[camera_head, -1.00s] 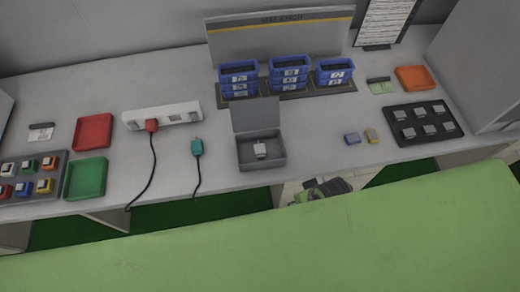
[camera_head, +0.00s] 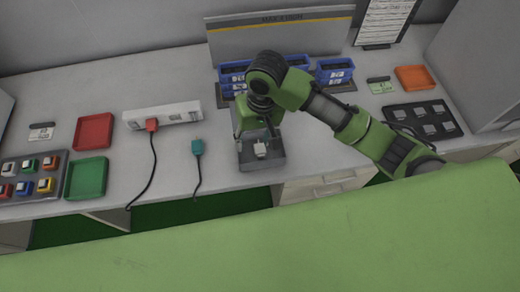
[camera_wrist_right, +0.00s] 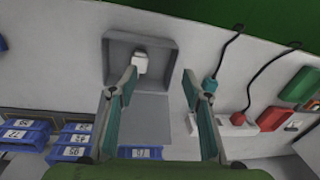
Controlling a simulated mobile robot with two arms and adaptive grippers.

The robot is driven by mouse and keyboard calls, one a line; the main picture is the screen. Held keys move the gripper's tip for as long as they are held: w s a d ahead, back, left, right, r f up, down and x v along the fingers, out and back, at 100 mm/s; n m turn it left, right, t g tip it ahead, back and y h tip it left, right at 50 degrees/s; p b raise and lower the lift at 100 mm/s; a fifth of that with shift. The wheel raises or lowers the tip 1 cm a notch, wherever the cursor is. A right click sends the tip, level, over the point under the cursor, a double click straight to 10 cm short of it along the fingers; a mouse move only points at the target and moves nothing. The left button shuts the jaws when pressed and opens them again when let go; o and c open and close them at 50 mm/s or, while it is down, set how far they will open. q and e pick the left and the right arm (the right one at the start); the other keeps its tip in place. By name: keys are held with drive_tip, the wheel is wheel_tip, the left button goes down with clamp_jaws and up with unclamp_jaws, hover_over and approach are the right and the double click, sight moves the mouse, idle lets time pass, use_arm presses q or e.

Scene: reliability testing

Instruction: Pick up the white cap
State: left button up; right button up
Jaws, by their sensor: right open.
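The white cap (camera_head: 261,149) sits inside an open grey box (camera_head: 262,165) on the bench. In the right wrist view the cap (camera_wrist_right: 140,61) lies in the box (camera_wrist_right: 172,51), near the tip of the left-hand finger; I cannot tell whether they touch. My right gripper (camera_head: 258,135) is over the box, pointing down, and hides much of its raised lid. In the wrist view its two teal fingers (camera_wrist_right: 159,84) are spread wide with nothing held between them. My left gripper is not in view.
Blue bins (camera_head: 335,71) stand behind the box, partly hidden by my right arm. A teal plug (camera_head: 197,147) with a cable and a white power strip (camera_head: 178,114) lie left of it. Red (camera_head: 93,131) and green (camera_head: 86,179) trays are further left. A black tray (camera_head: 425,122) is at right.

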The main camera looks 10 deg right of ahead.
wheel_tip(320, 180, up, 2)
drive_tip(key=w+d+m+h, duration=0.1)
drive_tip(key=w+d, duration=0.2)
hover_over(261, 151)
drive_tip(key=f+p, duration=0.1)
drive_tip(key=f, duration=0.7)
drive_tip(key=shift+d, duration=0.2)
drive_tip(key=f, duration=0.3)
drive_tip(key=f+p, duration=0.1)
drive_tip(key=shift+a+f, duration=0.25)
drive_tip(key=shift+f, duration=0.6)
drive_tip(key=c, duration=0.9)
